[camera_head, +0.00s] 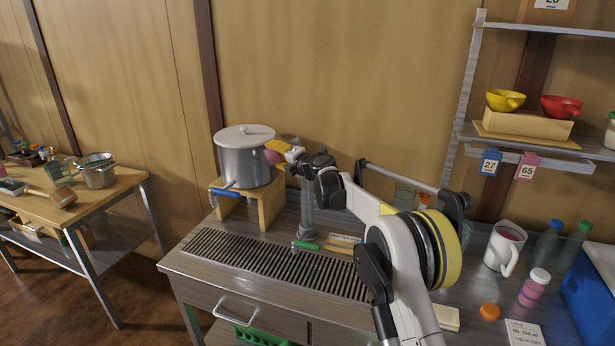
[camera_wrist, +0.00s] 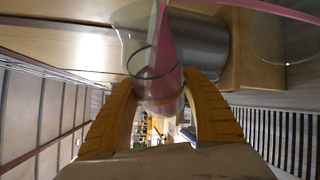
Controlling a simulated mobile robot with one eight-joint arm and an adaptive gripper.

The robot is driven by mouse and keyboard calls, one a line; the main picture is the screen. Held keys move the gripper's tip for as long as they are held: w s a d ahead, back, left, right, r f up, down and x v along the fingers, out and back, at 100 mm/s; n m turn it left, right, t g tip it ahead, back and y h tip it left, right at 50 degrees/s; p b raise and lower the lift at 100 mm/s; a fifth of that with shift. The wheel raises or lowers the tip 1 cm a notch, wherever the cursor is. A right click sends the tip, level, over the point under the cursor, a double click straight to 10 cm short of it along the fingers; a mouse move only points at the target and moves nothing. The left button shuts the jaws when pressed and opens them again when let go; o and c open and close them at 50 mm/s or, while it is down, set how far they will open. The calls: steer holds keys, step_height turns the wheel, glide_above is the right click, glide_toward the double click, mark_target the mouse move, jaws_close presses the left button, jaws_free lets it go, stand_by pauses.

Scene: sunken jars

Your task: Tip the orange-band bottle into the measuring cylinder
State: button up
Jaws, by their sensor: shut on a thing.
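My gripper (camera_head: 274,149) is at the front right of the large pot, its yellow fingers closed around a clear glass bottle with pink liquid. In the wrist view the bottle (camera_wrist: 158,92) lies between my fingers (camera_wrist: 160,112), and the liquid is slanted in it. A pink strand (camera_wrist: 275,9) runs from the bottle's far end to the upper right; where it lands is out of view. The bottle's orange band is not visible. A clear upright cylinder (camera_head: 307,212), apparently the measuring cylinder, stands below my wrist at the grille's back edge. Its top is hidden by my arm.
The lidded pot (camera_head: 247,165) stands on a wooden stand (camera_head: 268,207) close to my gripper. A green-handled tool (camera_head: 308,246) lies by the grille (camera_head: 270,262). A white mug (camera_head: 504,248), pink bottle (camera_head: 534,288) and orange cap (camera_head: 489,311) are at the right.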

steer(key=shift+r+m, duration=0.35)
steer(key=shift+m, duration=0.05)
steer(key=shift+r, duration=0.1)
steer(key=shift+r+m+t+y, duration=0.3)
steer(key=shift+r+m+y, duration=0.2)
steer(key=shift+r+m, duration=0.4)
steer(key=shift+f, duration=0.1)
stand_by(0.3)
steer(key=shift+d+r+m+t+y, duration=0.1)
steer(key=shift+r+m+t+y, duration=0.2)
steer(key=shift+r+m, duration=0.6)
steer(key=shift+f, duration=0.1)
stand_by(0.9)
